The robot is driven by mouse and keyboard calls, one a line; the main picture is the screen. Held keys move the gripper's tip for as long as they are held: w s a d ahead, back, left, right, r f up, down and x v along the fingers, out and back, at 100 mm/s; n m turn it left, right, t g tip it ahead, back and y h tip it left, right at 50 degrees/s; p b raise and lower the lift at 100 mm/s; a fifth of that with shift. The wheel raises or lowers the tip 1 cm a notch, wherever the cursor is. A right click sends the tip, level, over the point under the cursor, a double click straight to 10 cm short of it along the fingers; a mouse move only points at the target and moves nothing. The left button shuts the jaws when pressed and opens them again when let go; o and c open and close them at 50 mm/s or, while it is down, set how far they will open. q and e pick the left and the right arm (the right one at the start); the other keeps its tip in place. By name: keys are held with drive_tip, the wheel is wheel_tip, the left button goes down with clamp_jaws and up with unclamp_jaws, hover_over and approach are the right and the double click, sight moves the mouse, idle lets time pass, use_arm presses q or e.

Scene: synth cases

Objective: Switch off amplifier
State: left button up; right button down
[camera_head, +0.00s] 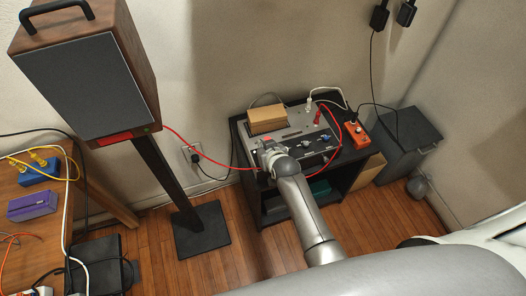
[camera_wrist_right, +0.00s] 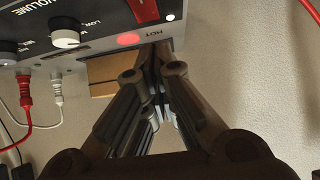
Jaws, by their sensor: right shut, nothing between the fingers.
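The amplifier (camera_head: 290,131) is a grey box with knobs and cables, on a black stand. In the right wrist view its panel (camera_wrist_right: 95,14) shows "VOLUME" lettering, white-marked knobs, a dark red switch (camera_wrist_right: 144,9) at the top edge, a glowing red light (camera_wrist_right: 128,40) and a small white light. My right gripper (camera_wrist_right: 158,52) is shut and empty, its fingertips at the panel's edge, below the switch and close to the red light. Whether they touch the panel I cannot tell. In the head view the right gripper (camera_head: 268,148) is at the amplifier's left front corner. My left gripper is out of view.
A tan box (camera_head: 267,119) sits on the amplifier's back left. An orange pedal (camera_head: 356,133) lies on the black stand (camera_head: 250,190) at right. Red and white cables run from the amplifier. A tall speaker (camera_head: 85,70) stands left; a grey bin (camera_head: 408,145) stands right.

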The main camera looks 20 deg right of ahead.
drive_tip(key=shift+w+f, duration=0.1)
drive_tip(key=shift+f, duration=1.25)
drive_tip(key=shift+w+f, duration=0.15)
drive_tip(key=shift+f, duration=0.15)
drive_tip(key=shift+s+p, duration=0.4)
drive_tip(key=shift+s, duration=0.2)
drive_tip(key=shift+s+f, duration=0.1)
drive_tip(key=shift+s, duration=0.2)
